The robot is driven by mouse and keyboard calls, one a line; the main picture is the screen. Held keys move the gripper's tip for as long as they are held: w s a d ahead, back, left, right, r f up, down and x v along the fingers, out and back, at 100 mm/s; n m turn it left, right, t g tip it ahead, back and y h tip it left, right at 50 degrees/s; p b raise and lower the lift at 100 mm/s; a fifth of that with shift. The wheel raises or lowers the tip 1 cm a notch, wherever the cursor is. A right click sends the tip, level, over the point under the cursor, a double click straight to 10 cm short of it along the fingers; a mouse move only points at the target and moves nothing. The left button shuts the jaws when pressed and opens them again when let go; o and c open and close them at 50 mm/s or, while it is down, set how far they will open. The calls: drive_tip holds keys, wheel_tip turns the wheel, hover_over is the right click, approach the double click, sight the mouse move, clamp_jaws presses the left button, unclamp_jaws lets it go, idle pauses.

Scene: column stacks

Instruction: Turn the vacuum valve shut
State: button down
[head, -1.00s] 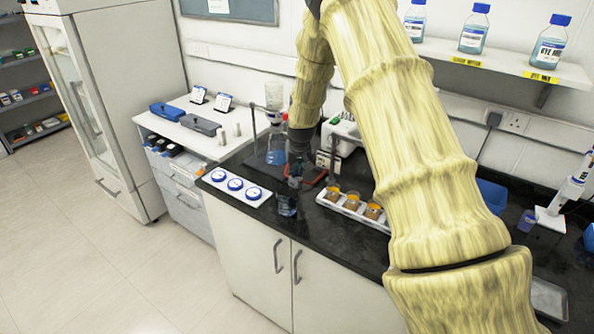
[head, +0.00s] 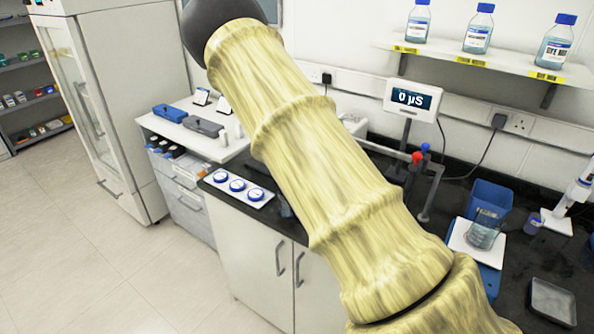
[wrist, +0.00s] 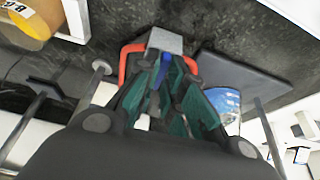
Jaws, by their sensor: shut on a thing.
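In the wrist view my gripper (wrist: 164,90) has its green-padded fingers closed around a narrow blue piece (wrist: 165,68), which looks like the valve's handle. The piece meets a grey block (wrist: 165,40), apparently the valve body, with red tubing (wrist: 127,58) curving away on both sides. The fingers cover the lower part of the handle, so its exact angle is hard to tell. In the head view my own arm hides the gripper and the valve.
A flask with blue liquid (wrist: 226,104) stands close to the fingers, near a dark stand base (wrist: 240,75) and upright rods. An amber jar (wrist: 28,22) is at upper left.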

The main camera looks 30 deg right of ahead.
drive_tip(key=shift+w+m, duration=0.1)
drive_tip(key=shift+m, duration=0.2)
drive_tip(key=c, duration=1.5)
unclamp_jaws()
drive_tip(key=v, duration=1.2)
drive_tip(key=shift+a, duration=0.1)
